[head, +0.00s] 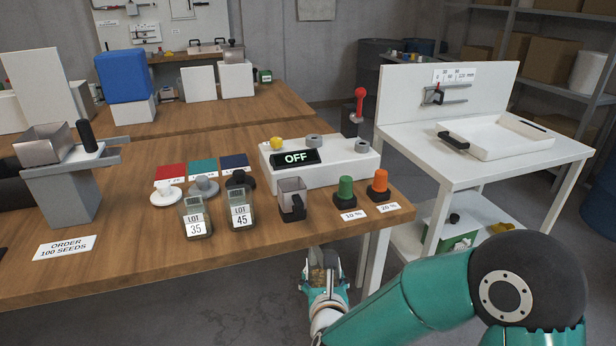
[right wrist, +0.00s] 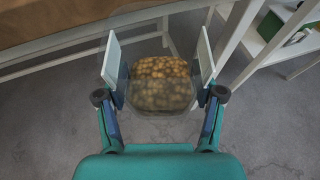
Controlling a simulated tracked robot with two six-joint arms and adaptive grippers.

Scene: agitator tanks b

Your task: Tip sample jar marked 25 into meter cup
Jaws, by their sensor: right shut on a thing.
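My right gripper (head: 320,272) is shut on a clear jar of tan seeds, low in front of the table's front edge. In the right wrist view the jar (right wrist: 160,85) sits between the two pale finger pads. Its number does not show, and I cannot tell its exact tilt. The meter cup (head: 292,188), a small grey square cup with a black handle, stands on the table before the white meter (head: 335,165), whose display reads OFF. The cup is above and left of my gripper in the head view. My left gripper is not in view.
Jars marked 35 (head: 195,218) and 45 (head: 240,212) stand left of the cup. Green (head: 346,188) and orange (head: 380,182) knobbed pieces stand right of it. A metal hopper stand (head: 62,185) is at left. A white side table (head: 490,150) bears a tray.

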